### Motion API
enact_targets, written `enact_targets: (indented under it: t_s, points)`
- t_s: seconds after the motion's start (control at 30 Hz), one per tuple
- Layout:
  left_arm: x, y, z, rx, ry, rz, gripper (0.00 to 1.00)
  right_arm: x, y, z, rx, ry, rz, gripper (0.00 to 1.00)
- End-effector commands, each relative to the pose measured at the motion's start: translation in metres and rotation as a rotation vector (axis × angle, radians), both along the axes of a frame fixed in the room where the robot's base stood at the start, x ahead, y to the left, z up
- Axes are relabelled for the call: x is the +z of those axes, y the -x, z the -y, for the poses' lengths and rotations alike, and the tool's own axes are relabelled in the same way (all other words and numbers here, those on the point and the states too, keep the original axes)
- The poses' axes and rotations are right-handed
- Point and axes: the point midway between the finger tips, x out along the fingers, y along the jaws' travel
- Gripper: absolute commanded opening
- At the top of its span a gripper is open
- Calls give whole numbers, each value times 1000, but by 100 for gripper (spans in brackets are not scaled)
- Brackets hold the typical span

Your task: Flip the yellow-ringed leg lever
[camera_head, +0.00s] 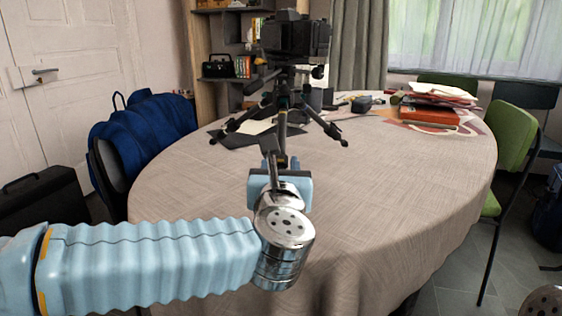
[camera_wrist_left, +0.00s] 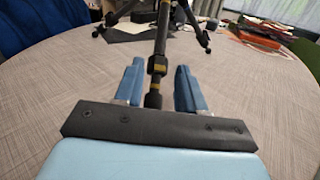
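A black camera (camera_head: 296,36) stands on a black tripod (camera_head: 284,82) on the round table. One tripod leg (camera_head: 282,125) points toward me and shows yellow bands; in the left wrist view the yellow-ringed leg (camera_wrist_left: 158,66) runs down the middle. I cannot clearly make out its lever. My left gripper (camera_head: 277,160) is at the near foot of this leg. In the left wrist view its two blue fingers (camera_wrist_left: 160,70) are apart, one on each side of the leg, with gaps showing. My right gripper is not in view.
The cloth-covered table (camera_head: 400,190) is clear at the front and right. Red books and papers (camera_head: 430,115) lie at the back right. Dark flat items (camera_head: 247,138) lie beside the tripod. A blue backpack (camera_head: 150,130) is at the left, green chairs (camera_head: 512,130) at the right.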

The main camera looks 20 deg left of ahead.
Motion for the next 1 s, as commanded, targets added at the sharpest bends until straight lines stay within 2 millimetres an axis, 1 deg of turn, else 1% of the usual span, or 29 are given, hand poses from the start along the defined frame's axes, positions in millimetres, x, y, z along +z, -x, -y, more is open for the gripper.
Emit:
enact_targets:
  t_s: [0.03, 0.1, 0.2, 0.47, 0.5, 0.57, 0.73, 1.0]
  points:
    - [0, -6, -1, 0, -1, -1, 39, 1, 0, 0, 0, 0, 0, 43]
    - [0, -13, -3, 1, -1, -1, 39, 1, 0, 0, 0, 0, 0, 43]
    - [0, -18, -4, -1, -1, 0, 39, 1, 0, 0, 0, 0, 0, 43]
    - [0, -20, -5, -1, -1, 0, 39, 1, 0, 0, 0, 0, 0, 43]
    - [0, -20, -5, -1, -1, 0, 36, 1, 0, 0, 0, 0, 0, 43]
    - [0, -20, -5, -1, -1, 0, 27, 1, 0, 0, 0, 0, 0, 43]
    - [0, -19, -5, -1, -1, -1, 1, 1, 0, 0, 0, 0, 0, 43]
    - [1, -19, -5, -1, 1, -7, 0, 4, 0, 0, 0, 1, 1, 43]
